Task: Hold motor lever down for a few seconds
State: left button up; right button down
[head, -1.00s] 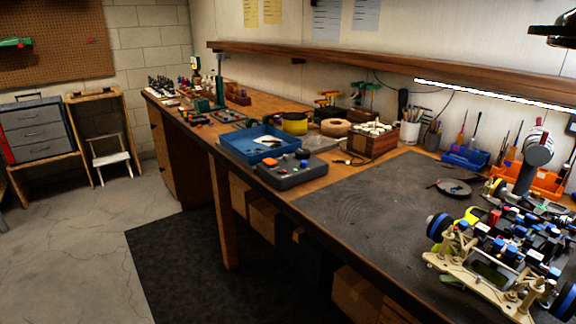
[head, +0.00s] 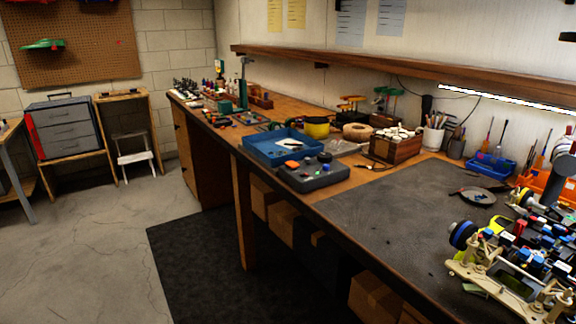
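No part clearly reads as a motor lever. A dark grey box with coloured knobs and buttons (head: 314,176) sits at the bench's front edge, beside a blue tray; whether it carries the lever is too small to tell. The RC racecar (head: 502,279), with a beige chassis and blue wheels, stands on the dark mat at the lower right and is cut by the picture edge. Neither of my grippers shows in the head view.
The long wooden bench has a dark mat (head: 400,215) with a clear middle. A blue tray (head: 275,150), a wooden box (head: 397,148) and a pen cup (head: 433,137) stand behind it. A shelf (head: 380,72) runs above. Concrete floor (head: 85,235) is free at left.

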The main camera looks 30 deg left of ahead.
aim_at(292, 164)
jog(key=k, duration=1.3)
jog(key=u, duration=0.45)
jog(key=i, duration=0.55)
jog(key=u, duration=0.95)
jog(key=i, duration=1.05)
jog(key=z, duration=0.75)
jog(key=i, duration=1)
jog(key=z, duration=0.95)
